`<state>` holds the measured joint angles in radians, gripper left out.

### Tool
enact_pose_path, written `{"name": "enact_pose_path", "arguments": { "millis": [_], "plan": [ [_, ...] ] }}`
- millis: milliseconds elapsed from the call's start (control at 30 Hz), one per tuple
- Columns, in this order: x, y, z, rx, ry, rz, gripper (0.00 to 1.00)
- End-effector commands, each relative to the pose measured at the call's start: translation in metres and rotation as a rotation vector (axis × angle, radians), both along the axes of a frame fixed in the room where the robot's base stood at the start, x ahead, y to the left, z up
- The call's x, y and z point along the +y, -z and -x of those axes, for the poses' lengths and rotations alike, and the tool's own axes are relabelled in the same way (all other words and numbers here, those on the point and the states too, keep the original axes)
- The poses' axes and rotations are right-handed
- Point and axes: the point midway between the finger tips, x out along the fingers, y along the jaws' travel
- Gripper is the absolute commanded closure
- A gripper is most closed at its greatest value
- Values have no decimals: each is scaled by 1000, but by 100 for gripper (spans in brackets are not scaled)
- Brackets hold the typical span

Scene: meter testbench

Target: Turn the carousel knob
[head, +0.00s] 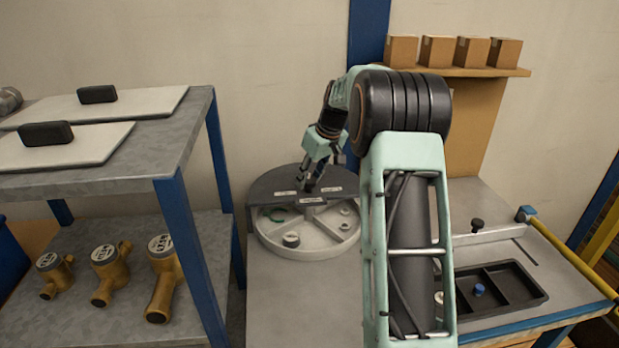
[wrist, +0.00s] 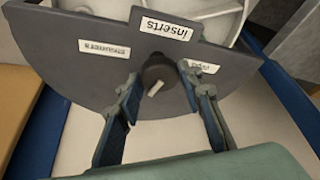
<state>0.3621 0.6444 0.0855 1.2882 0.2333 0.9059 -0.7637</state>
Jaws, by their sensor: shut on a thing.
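The carousel (head: 300,251) is a round light-grey tray with divided compartments, its rear half under a dark grey labelled cover (head: 264,190). The carousel knob (wrist: 157,72) is a dark round knob with a white mark, on the cover in the wrist view. My gripper (head: 309,184) reaches down to the cover from above. In the wrist view my gripper (wrist: 159,78) has one finger on each side of the knob and is shut on it. In the head view the fingers hide the knob. An "inserts" label (wrist: 166,29) shows upside down in the wrist view.
A shelf unit (head: 190,160) with brass meters stands close on the left. On the right are a black divided tray (head: 527,287) with a blue part and a yellow rail (head: 572,257).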

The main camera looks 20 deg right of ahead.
Motion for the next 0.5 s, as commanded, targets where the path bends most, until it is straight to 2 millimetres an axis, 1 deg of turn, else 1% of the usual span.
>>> {"name": "enact_pose_path", "arguments": {
  "millis": [200, 500],
  "plan": [
    [-2, 0, 0, 1, -134, 0, 90],
    [-2, 0, -1, 0, -227, 2, 90]
  ]
}}
